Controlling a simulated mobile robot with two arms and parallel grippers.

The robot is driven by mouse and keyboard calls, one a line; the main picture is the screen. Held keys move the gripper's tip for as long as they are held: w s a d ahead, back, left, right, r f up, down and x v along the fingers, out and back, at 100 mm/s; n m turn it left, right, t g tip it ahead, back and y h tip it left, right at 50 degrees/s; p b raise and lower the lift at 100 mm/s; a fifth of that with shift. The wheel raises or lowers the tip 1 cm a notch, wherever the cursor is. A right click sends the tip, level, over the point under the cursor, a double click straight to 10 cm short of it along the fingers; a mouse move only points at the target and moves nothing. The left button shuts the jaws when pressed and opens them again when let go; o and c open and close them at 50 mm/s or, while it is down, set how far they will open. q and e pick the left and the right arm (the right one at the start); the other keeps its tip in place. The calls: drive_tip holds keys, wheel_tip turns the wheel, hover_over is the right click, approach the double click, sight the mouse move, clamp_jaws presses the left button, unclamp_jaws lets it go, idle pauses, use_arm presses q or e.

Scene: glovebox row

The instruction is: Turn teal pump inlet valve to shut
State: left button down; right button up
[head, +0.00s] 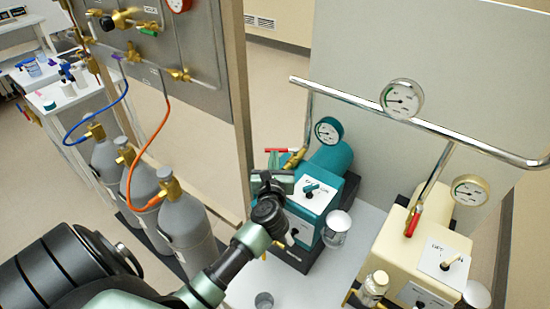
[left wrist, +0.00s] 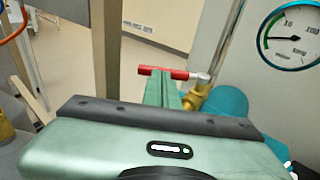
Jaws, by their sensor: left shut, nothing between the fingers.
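The teal pump (head: 318,196) stands on a bench in the middle of the head view. Its inlet valve is a brass body (left wrist: 196,97) with a red lever handle (head: 288,150), at the foot of a steel pipe. The red handle (left wrist: 165,72) points left and looks crosswise to the pipe. My left gripper (head: 273,160) is shut and empty, its green fingers just in front of the handle. In the left wrist view the fingertips (left wrist: 161,85) overlap the handle's middle; I cannot tell whether they touch it. My right gripper is not in view.
A cream pump (head: 430,245) with its own red handle (head: 413,221) stands to the right. A steel rail with a gauge (head: 402,98) crosses above. Grey gas cylinders (head: 185,215) stand left. A glass jar (head: 337,229) sits beside the teal pump.

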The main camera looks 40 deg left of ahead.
use_arm(q)
drive_tip(key=shift+a, duration=0.1)
drive_tip(key=h+p, duration=0.1)
drive_tip(key=a+m+t+h+p, duration=0.1)
drive_tip(key=m+p, duration=0.1)
drive_tip(key=shift+w+a+r+h, duration=0.15)
drive_tip(key=shift+w+r+h, duration=0.1)
drive_tip(key=shift+h, duration=0.15)
drive_tip(key=shift+w+a, duration=0.1)
drive_tip(key=shift+w, duration=0.1)
drive_tip(key=shift+w+a+f+p, duration=0.1)
drive_tip(key=shift+w+a+p, duration=0.25)
drive_tip(key=shift+p, duration=0.25)
drive_tip(key=shift+w+a+f+p, duration=0.15)
drive_tip(key=shift+w+a+p, duration=0.3)
drive_tip(key=shift+w, duration=0.2)
